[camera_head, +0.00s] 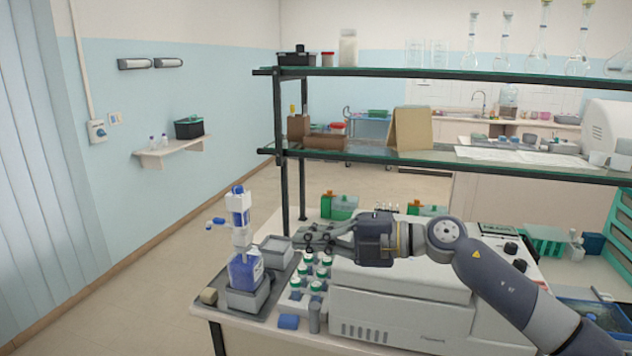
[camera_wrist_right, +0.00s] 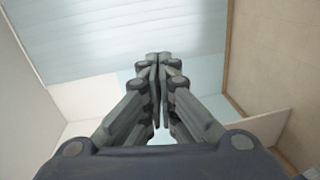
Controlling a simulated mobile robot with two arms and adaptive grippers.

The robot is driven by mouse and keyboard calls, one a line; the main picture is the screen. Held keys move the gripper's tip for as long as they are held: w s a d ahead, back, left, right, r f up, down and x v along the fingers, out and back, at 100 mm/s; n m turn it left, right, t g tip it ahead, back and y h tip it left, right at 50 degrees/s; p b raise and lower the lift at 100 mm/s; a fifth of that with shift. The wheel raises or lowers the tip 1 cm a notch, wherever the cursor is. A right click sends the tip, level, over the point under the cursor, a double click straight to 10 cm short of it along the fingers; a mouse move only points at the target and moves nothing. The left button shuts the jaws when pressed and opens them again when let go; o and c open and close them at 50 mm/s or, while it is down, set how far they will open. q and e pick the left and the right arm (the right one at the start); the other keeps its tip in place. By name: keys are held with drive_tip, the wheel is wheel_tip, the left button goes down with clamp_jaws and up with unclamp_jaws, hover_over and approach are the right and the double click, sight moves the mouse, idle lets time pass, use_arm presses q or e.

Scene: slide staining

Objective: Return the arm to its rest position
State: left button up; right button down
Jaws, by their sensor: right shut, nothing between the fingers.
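My right arm comes in from the lower right in the head view. Its gripper (camera_head: 312,240) points left, above the back of the bench and over the white machine's left end. The fingers are shut with nothing between them. My left gripper does not show in either view.
Below the gripper stand green-capped bottles (camera_head: 308,277) in a rack. A grey tray (camera_head: 212,284) holds a blue-labelled bottle (camera_head: 245,270). A white machine (camera_head: 400,300) lies under the arm. A glass shelf (camera_head: 440,165) runs behind it. Open floor lies to the left.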

drive_tip(key=s+d+f+m+t+h, duration=0.5)
drive_tip(key=d+f+m+h, duration=0.35)
drive_tip(key=f+m, duration=0.45)
drive_tip(key=s+d+f+m+t+h, duration=0.6)
drive_tip(key=d+f+m, duration=0.3)
drive_tip(key=f+m, duration=0.45)
drive_tip(key=s+d+f+m+g, duration=0.1)
drive_tip(key=s+f+g, duration=0.3)
drive_tip(key=s, duration=0.5)
drive_tip(key=s+d+f+m+g+h, duration=0.15)
drive_tip(key=s+f+g, duration=0.25)
drive_tip(key=s, duration=0.4)
drive_tip(key=s+d+f+m+g, duration=0.1)
drive_tip(key=s+d+f+g, duration=0.15)
drive_tip(key=s, duration=0.65)
wheel_tip(320, 180, down, 29)
drive_tip(key=s+g+b, duration=0.2)
drive_tip(key=g, duration=0.1)
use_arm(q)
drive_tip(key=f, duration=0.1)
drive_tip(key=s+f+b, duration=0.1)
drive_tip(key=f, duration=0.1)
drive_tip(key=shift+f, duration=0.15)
use_arm(e)
drive_tip(key=s+d+f, duration=0.2)
drive_tip(key=s+f, duration=1.4)
drive_tip(key=f, duration=0.1)
drive_tip(key=shift+s+f+g, duration=0.35)
drive_tip(key=shift+s+f, duration=0.05)
